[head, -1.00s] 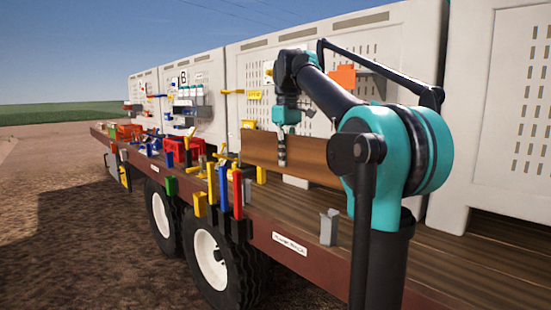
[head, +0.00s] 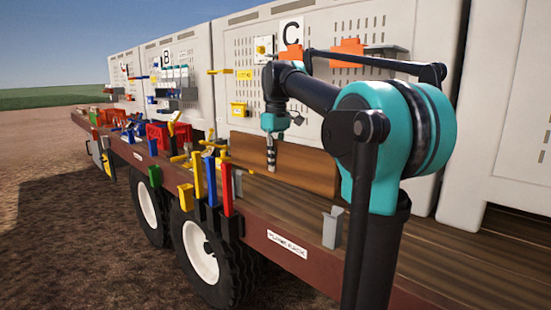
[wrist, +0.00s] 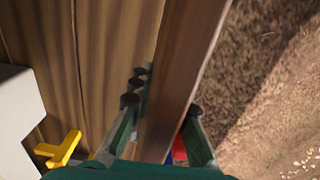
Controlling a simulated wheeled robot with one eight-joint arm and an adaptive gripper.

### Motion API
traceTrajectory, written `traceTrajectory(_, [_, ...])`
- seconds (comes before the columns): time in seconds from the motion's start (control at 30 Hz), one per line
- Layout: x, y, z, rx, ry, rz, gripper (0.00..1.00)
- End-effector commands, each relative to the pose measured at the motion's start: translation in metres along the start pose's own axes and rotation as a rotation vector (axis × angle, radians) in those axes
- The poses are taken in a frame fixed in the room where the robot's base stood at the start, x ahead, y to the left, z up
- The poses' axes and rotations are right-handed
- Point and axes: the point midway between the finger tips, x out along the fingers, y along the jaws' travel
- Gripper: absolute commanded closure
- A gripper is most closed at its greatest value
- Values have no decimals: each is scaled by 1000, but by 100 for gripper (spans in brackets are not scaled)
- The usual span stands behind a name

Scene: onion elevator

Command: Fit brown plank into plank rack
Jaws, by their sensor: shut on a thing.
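The brown plank (head: 310,168) is a long board, held on its edge above the truck deck. The plank rack shows as a grey upright bracket (head: 332,228) on the deck edge, above a label plate (head: 287,243). Another grey piece (head: 238,182) stands further left, beside the colored uprights; I cannot tell if it belongs to the rack. The plank is behind the near bracket and apart from it.
Yellow, blue and red uprights (head: 212,185) stand on the deck edge left of the plank. White perforated cabinets (head: 330,100) line the back of the deck. A yellow piece (wrist: 62,150) lies near the plank in the wrist view. The deck right of the near bracket is clear.

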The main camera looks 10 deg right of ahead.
Motion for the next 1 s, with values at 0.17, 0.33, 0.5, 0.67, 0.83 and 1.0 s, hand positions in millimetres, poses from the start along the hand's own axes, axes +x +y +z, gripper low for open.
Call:
traceTrajectory(0.17, [6,0,0,0,1,-1,100])
traceTrajectory(0.33, [7,0,0,0,1,-1,100])
traceTrajectory(0.5, [12,0,0,0,0,-1,100])
traceTrajectory(0.67, [19,0,0,0,0,-1,100])
traceTrajectory(0.83, [26,0,0,0,0,-1,100])
traceTrajectory(1.0, [33,0,0,0,0,-1,100])
